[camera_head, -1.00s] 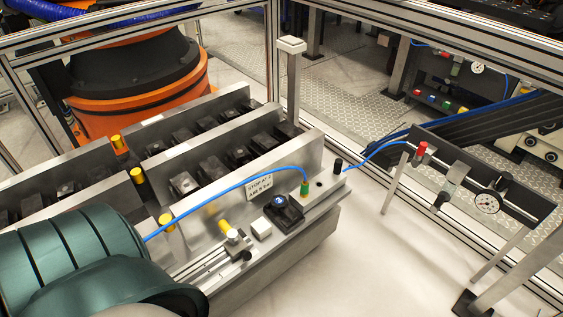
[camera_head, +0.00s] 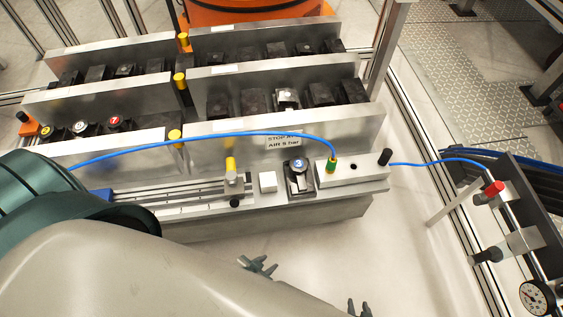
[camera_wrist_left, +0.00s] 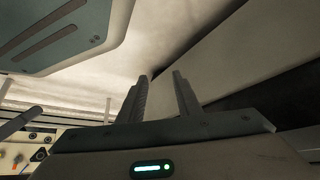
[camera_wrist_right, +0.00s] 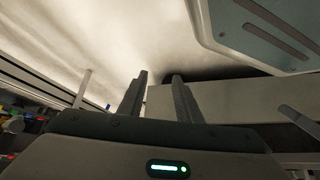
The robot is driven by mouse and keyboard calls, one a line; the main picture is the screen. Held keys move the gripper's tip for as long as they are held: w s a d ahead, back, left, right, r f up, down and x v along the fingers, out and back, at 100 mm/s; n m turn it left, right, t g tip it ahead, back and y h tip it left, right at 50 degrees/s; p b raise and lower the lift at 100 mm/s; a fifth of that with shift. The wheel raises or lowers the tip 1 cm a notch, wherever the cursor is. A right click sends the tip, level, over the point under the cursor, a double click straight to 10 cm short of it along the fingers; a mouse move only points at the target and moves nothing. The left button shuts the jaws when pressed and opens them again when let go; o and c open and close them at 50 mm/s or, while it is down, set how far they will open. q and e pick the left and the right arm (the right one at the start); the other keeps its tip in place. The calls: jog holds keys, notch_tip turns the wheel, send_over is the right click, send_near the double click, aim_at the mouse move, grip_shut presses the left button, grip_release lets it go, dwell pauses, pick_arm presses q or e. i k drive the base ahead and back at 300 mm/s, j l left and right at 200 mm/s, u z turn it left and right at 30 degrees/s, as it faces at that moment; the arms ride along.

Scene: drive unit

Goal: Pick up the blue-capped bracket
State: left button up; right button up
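The blue-capped bracket (camera_head: 299,166) is a dark block with a small blue round top. It stands upright on the ledge of the metal fixture (camera_head: 217,212), between a small white block and the green-collared hose fitting. My left gripper (camera_head: 258,266) is low in front of the fixture, below and a little left of the bracket in the head view, apart from it. Its two fingers are spread with nothing between them in the left wrist view (camera_wrist_left: 162,90). My right gripper (camera_head: 360,308) is partly cut off at the bottom edge; the right wrist view (camera_wrist_right: 158,90) shows its fingers apart and empty.
A blue air hose (camera_head: 232,135) arches over the ledge to the fitting (camera_head: 332,164). Other capped brackets (camera_head: 115,123) sit at the left among rows of dark blocks. A panel with a gauge (camera_head: 537,297) stands at the right. The floor in front is clear.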

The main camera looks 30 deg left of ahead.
aim_at(300, 183)
jog(key=i+l+u, duration=0.3)
jog(key=l+u, duration=0.3)
jog(key=l, duration=0.15)
jog(key=i+l+u, duration=0.15)
jog(key=l+u, duration=0.45)
jog(key=l, duration=0.25)
